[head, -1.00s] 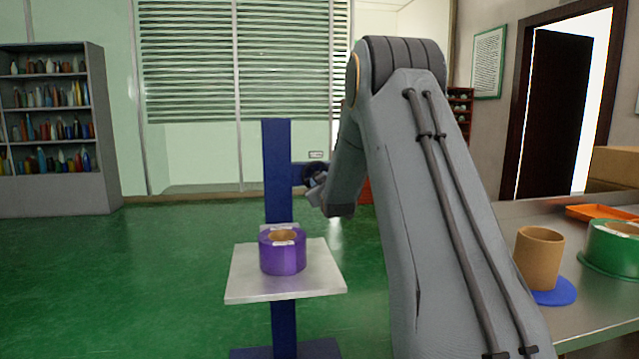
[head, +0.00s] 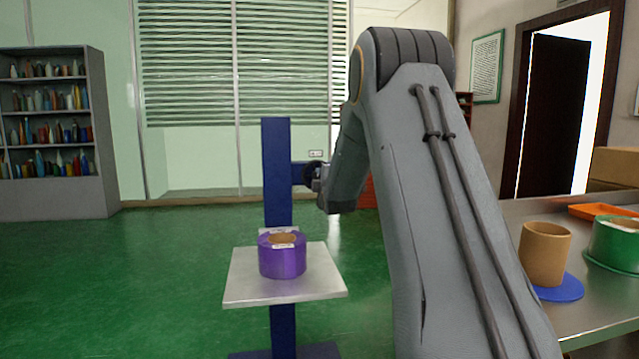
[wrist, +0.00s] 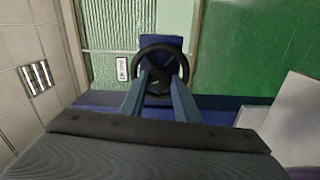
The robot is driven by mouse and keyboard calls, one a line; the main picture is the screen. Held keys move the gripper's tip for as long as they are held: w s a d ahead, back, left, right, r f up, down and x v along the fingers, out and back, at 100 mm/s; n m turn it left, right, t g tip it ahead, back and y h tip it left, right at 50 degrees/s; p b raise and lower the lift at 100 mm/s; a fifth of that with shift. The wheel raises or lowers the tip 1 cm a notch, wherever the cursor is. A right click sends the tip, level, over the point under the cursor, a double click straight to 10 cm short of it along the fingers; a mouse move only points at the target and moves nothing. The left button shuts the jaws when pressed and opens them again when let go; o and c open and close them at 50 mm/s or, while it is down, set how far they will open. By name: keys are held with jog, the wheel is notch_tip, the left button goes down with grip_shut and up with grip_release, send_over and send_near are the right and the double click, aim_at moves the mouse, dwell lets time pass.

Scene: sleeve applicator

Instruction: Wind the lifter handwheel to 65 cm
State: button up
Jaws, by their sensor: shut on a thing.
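The lifter is a blue post (head: 277,170) with a pale platform (head: 243,290) on its front. A purple roll (head: 282,262) with a brown core sits on the platform. The dark handwheel (head: 310,174) is on an arm at the post's right side, partly hidden by my gripper in the head view. In the wrist view the handwheel (wrist: 160,52) is a black ring with spokes. My gripper (wrist: 159,84) has its two blue-grey fingers at the wheel's lower part, shut on it. The exact contact is hard to make out. No height scale is readable.
A metal table (head: 590,318) at the right holds a brown cylinder (head: 545,255) on a blue disc, a green roll (head: 614,245) and an orange tray (head: 602,211). A shelf of bottles (head: 50,130) stands at the far left. The green floor left of the lifter is clear.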

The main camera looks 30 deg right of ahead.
jog(key=n+b, duration=0.1)
jog(key=n, duration=0.3)
jog(key=shift+f+n+b, duration=0.15)
jog(key=shift+n+b, duration=0.15)
jog(key=shift+n, duration=0.1)
dwell(0.4)
jog(key=o, duration=1)
jog(key=shift+d, duration=0.1)
jog(key=shift+o, duration=0.2)
jog(key=shift+s, duration=0.1)
jog(key=p+v, duration=0.1)
jog(key=v, duration=0.6)
jog(key=shift+s, duration=0.35)
